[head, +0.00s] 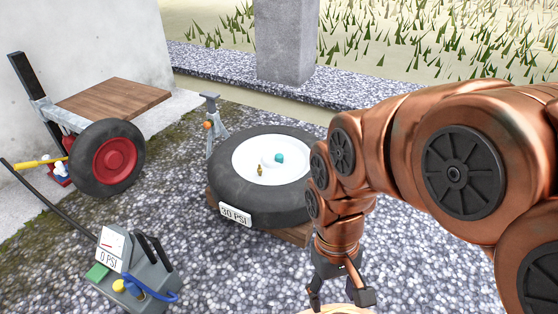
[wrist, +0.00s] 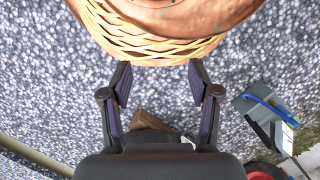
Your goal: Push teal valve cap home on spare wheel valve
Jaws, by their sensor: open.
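The spare wheel (head: 236,186) lies flat, with a black tyre and white rim, in the middle of the head view. A small brass valve (head: 260,171) stands up from the front of the rim. The teal valve cap (head: 279,158) rests on the raised white hub, behind and right of the valve and apart from it. My gripper (head: 339,293) is low in front and to the right of the wheel, pointing down. It is open and empty in the wrist view (wrist: 160,80), with bare gravel between its fingers.
A woven basket (wrist: 150,46) lies close beyond my fingertips; its edge shows below my gripper. Wood (head: 289,236) supports the wheel, which bears a "30 PSI" plate (head: 235,215). A pump (head: 128,268) reading "0 PSI", a jack stand (head: 212,120) and a cart (head: 107,155) stand left.

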